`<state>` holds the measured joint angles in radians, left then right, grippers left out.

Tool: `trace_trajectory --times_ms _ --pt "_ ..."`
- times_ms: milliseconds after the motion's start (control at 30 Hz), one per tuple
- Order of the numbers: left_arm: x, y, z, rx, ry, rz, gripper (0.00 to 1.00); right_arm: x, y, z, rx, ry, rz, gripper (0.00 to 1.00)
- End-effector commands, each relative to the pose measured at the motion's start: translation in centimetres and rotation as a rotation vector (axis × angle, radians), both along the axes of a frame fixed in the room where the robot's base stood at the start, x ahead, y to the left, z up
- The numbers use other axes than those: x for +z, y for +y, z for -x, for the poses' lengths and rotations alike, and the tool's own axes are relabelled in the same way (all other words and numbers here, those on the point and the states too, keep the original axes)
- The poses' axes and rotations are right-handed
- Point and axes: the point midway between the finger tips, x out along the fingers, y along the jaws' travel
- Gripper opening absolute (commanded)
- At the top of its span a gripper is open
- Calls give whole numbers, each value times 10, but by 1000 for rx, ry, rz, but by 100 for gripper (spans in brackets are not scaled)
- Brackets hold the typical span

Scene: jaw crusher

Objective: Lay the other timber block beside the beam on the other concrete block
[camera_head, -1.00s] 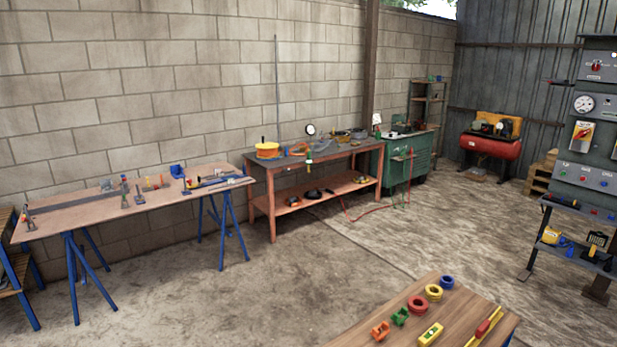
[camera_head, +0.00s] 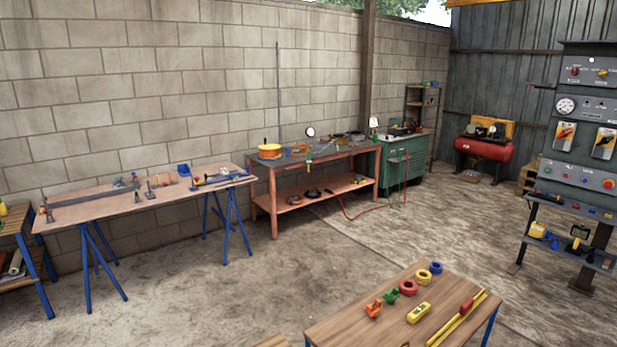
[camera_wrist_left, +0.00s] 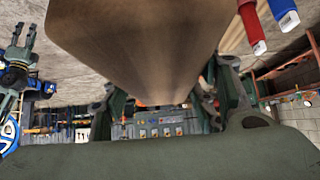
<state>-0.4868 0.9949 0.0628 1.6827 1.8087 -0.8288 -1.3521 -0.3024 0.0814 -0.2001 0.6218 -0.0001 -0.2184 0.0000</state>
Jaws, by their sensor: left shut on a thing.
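The timber block (camera_wrist_left: 140,50) is a brown piece that fills the upper middle of the left wrist view, very close to the camera. My left gripper (camera_wrist_left: 165,103) is shut on it, with dark fingers at its two sides. My right gripper (camera_wrist_left: 22,36) shows at the left edge of the left wrist view, with its fingers apart and nothing between them. Neither gripper shows in the head view. I cannot make out the beam or the concrete blocks in either view.
A wooden table (camera_head: 345,325) with coloured rings and a yellow level is near, at bottom right. A trestle table (camera_head: 110,222) and an orange workbench (camera_head: 262,185) line the block wall. A control panel (camera_head: 590,130) stands at right. The concrete floor (camera_head: 230,290) between is clear.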

Motion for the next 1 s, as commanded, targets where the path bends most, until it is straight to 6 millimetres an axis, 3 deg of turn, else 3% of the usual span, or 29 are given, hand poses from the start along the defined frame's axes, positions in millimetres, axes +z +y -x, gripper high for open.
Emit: trace_trajectory --times_ms 133,467,767,1000 --pt "0 -16 -9 -16 -7 -1 0 -16 1 5 0 9 0 40" --pt "5 -61 -26 -59 -10 0 0 -54 2 -14 -1 -17 -3 40" --pt "13 -121 -38 -102 -14 -1 0 -121 2 4 -1 10 -2 40" --pt "18 -154 -38 -86 -13 -3 0 -172 2 2 -1 7 -2 40"
